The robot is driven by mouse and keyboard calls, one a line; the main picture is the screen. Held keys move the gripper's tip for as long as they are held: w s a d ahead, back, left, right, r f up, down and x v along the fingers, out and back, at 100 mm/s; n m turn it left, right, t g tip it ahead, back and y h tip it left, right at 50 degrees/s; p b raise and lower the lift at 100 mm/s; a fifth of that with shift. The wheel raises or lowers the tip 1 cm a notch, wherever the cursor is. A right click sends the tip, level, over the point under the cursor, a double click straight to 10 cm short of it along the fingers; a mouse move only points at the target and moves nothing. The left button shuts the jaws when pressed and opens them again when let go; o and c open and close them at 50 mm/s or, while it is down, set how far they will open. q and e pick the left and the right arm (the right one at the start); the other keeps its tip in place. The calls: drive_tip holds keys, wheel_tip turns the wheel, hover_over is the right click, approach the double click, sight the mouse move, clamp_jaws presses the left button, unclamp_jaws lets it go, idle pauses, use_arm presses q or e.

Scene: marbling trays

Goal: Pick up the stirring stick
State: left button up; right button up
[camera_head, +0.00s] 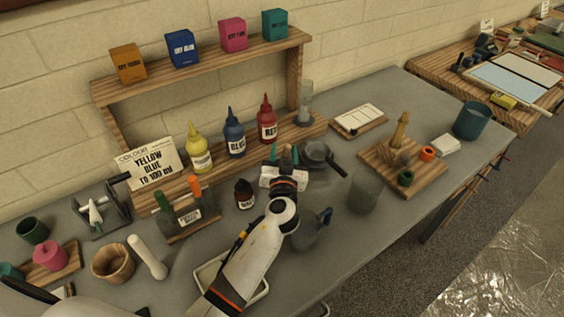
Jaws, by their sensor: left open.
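I cannot make out a stirring stick for certain. A turned wooden peg-like piece (401,130) stands upright on a wooden board (425,180) at the right. A pale rounded rod (147,257), like a pestle, lies beside a wooden bowl (112,263) at the lower left. My left gripper (283,155) is open near the table's middle, its two teal fingertips pointing toward the back shelf. It sits below the red bottle (267,120) and left of a dark pan (320,156). Nothing shows between the fingers. My right gripper is not in view.
Yellow (198,150) and blue (235,138) bottles stand by the wooden shelf (302,70). A rack (188,215), a small dark jar (244,195), a clear beaker (364,192) and a grey jug (312,228) surround my arm. A pale tray (262,290) lies partly beneath it.

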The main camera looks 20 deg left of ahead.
use_arm(q)
drive_tip(key=shift+s, duration=0.1)
drive_tip(key=shift+c, duration=0.3)
clamp_jaws()
